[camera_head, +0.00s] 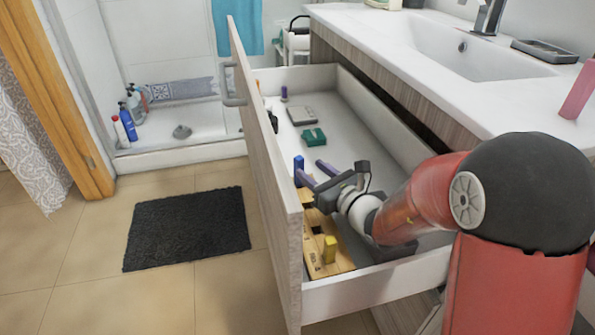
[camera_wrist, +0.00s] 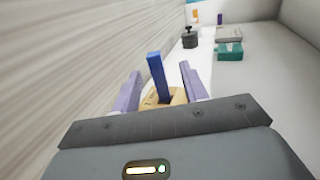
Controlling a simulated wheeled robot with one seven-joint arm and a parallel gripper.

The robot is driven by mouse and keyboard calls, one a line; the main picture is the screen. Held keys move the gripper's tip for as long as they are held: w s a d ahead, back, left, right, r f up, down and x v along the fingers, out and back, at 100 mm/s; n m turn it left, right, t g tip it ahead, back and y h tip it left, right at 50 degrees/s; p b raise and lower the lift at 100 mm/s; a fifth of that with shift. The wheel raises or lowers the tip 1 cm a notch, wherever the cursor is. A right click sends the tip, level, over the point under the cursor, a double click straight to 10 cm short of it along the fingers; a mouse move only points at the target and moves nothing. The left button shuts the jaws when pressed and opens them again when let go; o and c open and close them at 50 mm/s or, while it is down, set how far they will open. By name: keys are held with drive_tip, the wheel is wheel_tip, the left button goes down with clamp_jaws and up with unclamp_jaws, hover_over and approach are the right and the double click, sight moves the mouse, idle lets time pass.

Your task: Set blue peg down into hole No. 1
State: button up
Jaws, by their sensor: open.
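The blue peg (camera_head: 298,163) stands at the far end of the wooden board (camera_head: 318,262) in the open drawer. In the wrist view the blue peg (camera_wrist: 155,76) rises between the two purple fingers, leaning slightly left in the picture. Its lower end meets the board (camera_wrist: 178,97) at a dark spot, and I cannot tell how deep it sits. My gripper (camera_head: 310,171) is open, with visible gaps on both sides of the peg. It also shows in the wrist view (camera_wrist: 160,73). The hole number there is not readable.
The drawer front (camera_head: 262,170) runs close along the left.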

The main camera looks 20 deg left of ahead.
sight(301, 163)
drive_tip(key=x, duration=0.3)
drive_tip(key=p+x, duration=0.1)
drive_tip(key=x, duration=0.3)
drive_tip(key=shift+s+a+r, duration=0.15)
drive_tip(key=shift+a+r, duration=0.1)
drive_tip(key=shift+a, duration=0.05)
drive_tip(key=shift+c, duration=0.2)
clamp_jaws()
